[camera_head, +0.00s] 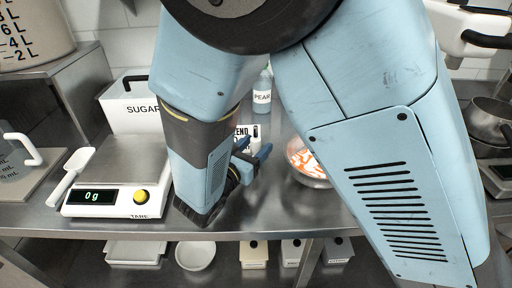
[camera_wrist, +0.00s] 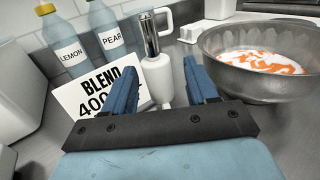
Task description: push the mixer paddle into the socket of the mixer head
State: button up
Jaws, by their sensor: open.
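My gripper (camera_head: 253,151) is open, low over the steel bench. In the wrist view its two blue fingers (camera_wrist: 162,70) point at an upright piece with a chrome shaft and a white lower body (camera_wrist: 157,78), which looks like the mixer paddle. The piece shows in the gap between the fingers, not clamped; how deep it sits between them is unclear. In the head view my arm and gripper hide it. A white machine part with black handles (camera_head: 462,30) at the top right may be the mixer head; its socket is not visible.
A BLEND card (camera_wrist: 97,93) stands left of the paddle, with lemon (camera_wrist: 63,40) and pear (camera_wrist: 112,42) bottles behind. A metal bowl of orange and white pieces (camera_wrist: 215,42) is close on the right. A scale (camera_head: 118,180) and sugar bin (camera_head: 140,108) stand left.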

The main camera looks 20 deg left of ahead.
aim_at(254, 137)
jog(key=shift+w, duration=0.25)
grip_shut()
dwell(0.3)
jog(key=shift+r, duration=0.15)
jog(key=shift+r, duration=0.25)
notch_tip(254, 137, up, 2)
jog(key=shift+r, duration=0.15)
jog(key=s+d+r, duration=0.9)
jog(key=d+r, duration=0.1)
jog(key=shift+s+d, duration=0.25)
